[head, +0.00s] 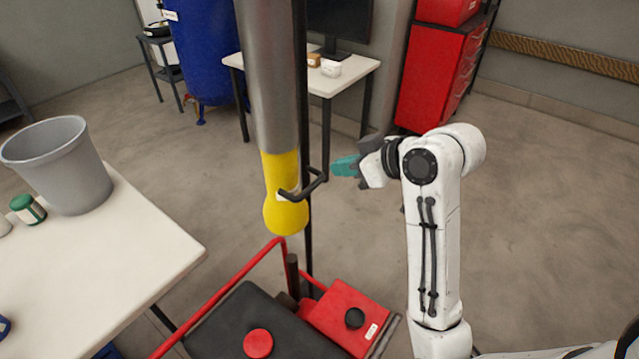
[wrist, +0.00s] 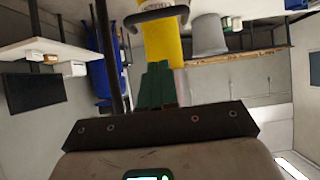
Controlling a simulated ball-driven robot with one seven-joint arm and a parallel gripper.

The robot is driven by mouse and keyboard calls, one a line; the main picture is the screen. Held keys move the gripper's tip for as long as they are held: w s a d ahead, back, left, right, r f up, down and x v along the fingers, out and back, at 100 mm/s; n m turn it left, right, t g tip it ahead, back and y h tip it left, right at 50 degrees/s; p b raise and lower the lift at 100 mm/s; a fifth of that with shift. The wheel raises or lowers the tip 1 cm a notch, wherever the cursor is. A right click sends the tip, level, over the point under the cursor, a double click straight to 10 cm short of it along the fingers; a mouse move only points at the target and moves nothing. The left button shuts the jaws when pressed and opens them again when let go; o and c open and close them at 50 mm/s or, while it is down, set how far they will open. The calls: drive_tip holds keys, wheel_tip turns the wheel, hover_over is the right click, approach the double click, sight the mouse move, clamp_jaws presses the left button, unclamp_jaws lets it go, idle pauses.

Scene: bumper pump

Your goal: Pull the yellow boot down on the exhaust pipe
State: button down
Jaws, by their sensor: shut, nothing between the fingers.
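The yellow boot (head: 282,170) is on the lower end of the thick grey exhaust pipe (head: 270,80). It narrows, then flares into a rounded bottom. A dark bent handle (head: 319,183) sticks out from its right side. My gripper (head: 336,166) is to the right of the boot, near the handle's outer end; its teal fingers are shut and hold nothing. In the wrist view the shut fingers (wrist: 157,82) point toward the yellow boot (wrist: 163,42), with the handle (wrist: 160,14) at the top. I cannot tell whether the fingertips touch the handle.
A thin dark post (head: 304,120) stands right beside the pipe. Below are a red rail (head: 220,295) and a black and red machine (head: 340,315). A white table (head: 90,265) with a grey bucket (head: 58,165) is at the left. The floor right of my arm is clear.

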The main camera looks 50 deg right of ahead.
hover_over(320, 183)
drive_tip(key=s+a, duration=0.2)
wheel_tip(320, 183, down, 4)
drive_tip(key=shift+a+f+p, duration=0.2)
drive_tip(key=shift+f+p, duration=0.45)
drive_tip(key=shift+f, duration=0.35)
drive_tip(key=shift+w+f, duration=0.1)
drive_tip(key=shift+f, duration=0.55)
wheel_tip(320, 183, down, 24)
drive_tip(key=b, duration=1.4)
drive_tip(key=shift+f, duration=0.35)
